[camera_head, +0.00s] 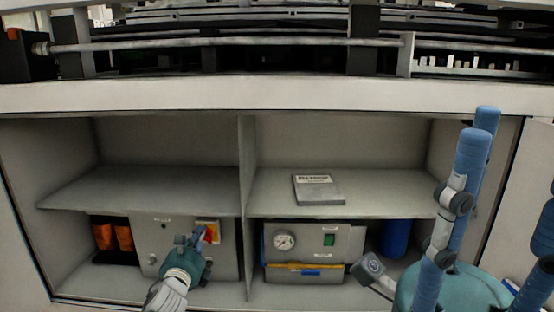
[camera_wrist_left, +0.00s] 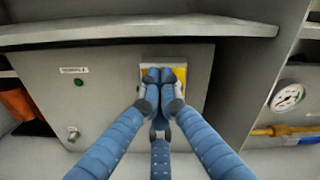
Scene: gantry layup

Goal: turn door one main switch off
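The door one main switch (camera_head: 210,231) is on the grey control box in the lower left compartment, a red knob on a yellow plate. Its yellow plate (camera_wrist_left: 180,73) shows behind my fingertips in the left wrist view. My left gripper (camera_head: 193,242) is in front of the switch. In the wrist view its blue fingers (camera_wrist_left: 163,76) come together over the plate and hide the knob. I cannot tell whether they hold or touch it. My right gripper (camera_head: 425,200) is close to the head camera at the right, its fingers spread and empty.
The grey control box (camera_head: 154,238) has a lock and a small green light (camera_wrist_left: 79,83). A shelf (camera_head: 140,190) overhangs it, and a divider (camera_head: 246,170) stands to its right.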

